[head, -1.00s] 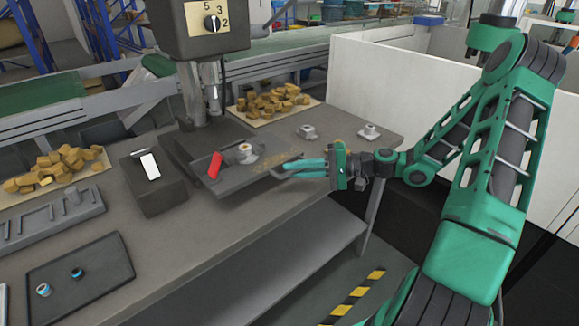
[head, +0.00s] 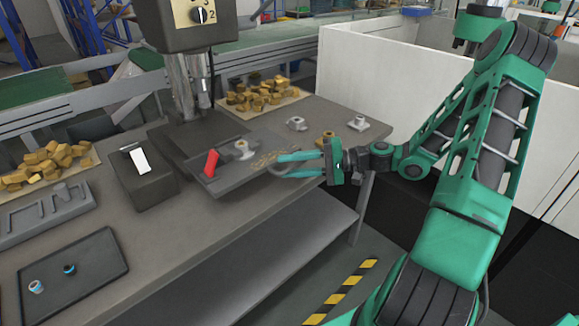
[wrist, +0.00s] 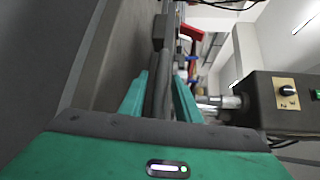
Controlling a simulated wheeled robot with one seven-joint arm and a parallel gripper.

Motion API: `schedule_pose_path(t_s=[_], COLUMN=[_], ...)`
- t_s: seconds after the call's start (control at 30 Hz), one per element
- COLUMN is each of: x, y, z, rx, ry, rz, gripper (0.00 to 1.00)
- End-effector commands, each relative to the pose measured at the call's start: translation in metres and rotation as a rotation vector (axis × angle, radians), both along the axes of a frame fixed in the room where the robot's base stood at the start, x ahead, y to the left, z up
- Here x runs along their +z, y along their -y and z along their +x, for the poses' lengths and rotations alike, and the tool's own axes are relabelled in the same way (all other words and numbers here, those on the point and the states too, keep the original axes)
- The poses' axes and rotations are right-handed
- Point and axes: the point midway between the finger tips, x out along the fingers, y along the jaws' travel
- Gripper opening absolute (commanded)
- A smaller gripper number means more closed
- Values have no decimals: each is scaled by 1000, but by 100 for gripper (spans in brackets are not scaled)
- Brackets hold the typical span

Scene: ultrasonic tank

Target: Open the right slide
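A dark flat slide (head: 215,187) sits at the base of the upright machine (head: 190,80). It carries a red block-like part (head: 211,163) and a grey round fitting (head: 243,150). A grey handle (head: 272,170) is at the slide's right end. My gripper (head: 283,166) comes in from the right, its teal fingers on either side of the handle. The exact contact is partly hidden.
A dark box with a white part (head: 142,180) stands left of the slide. Small grey fittings (head: 357,122) stand on the table behind my gripper. Heaps of brown pieces (head: 262,94) lie at the back. A black tray (head: 75,275) is at front left. Brown crumbs lie near the slide.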

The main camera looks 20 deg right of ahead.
Motion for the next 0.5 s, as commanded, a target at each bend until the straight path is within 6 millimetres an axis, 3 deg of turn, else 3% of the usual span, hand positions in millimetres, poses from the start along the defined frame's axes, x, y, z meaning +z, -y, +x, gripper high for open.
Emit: schedule_pose_path(t_s=[0.27, 0.5], x=[1, 7], y=[8, 44], z=[-2, -19], rx=[-5, -9], ry=[1, 2], rz=[-1, -3], gripper=[30, 30])
